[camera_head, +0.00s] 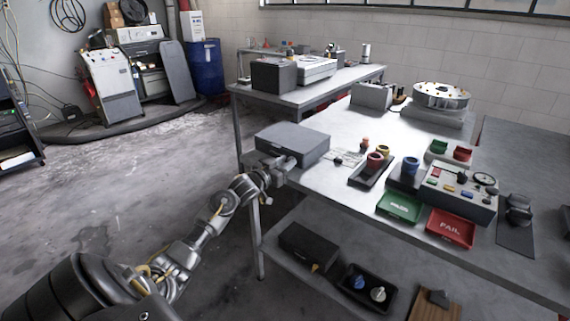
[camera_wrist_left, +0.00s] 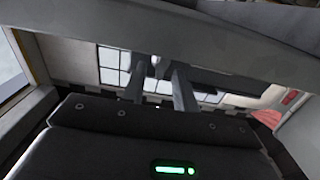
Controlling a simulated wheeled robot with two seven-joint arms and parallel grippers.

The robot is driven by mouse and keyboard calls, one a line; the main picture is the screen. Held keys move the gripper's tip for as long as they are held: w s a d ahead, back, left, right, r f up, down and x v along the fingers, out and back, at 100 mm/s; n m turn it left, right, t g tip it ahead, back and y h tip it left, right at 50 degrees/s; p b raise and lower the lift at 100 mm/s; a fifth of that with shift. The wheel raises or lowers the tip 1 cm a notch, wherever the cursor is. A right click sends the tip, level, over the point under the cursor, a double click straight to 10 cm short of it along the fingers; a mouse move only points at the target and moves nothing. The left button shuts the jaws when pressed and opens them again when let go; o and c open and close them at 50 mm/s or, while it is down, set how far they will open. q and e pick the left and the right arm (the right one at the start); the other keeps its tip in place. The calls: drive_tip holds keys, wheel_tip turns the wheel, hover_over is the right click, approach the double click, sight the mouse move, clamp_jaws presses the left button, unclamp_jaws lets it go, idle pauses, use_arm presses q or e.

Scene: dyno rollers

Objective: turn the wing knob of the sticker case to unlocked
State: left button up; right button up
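The sticker case, as far as I can tell, is the grey box (camera_head: 293,140) at the near left corner of the workbench in the head view. My left gripper (camera_head: 285,164) is at its front face, low and near the middle. It hides that part of the face, so the wing knob cannot be made out there. In the left wrist view the two fingers of my left gripper (camera_wrist_left: 159,68) stand apart. A small grey part shows between the tips, perhaps the knob; contact cannot be told. My right gripper is not in view.
The workbench (camera_head: 330,182) also holds a dark tray with red and yellow rings (camera_head: 375,160), a green tray (camera_head: 400,207), a red FAIL tray (camera_head: 450,228) and a control box (camera_head: 458,192). A black box (camera_head: 308,246) stands on the lower shelf. Floor left of the bench is clear.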

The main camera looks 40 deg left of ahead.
use_arm(q)
clamp_jaws()
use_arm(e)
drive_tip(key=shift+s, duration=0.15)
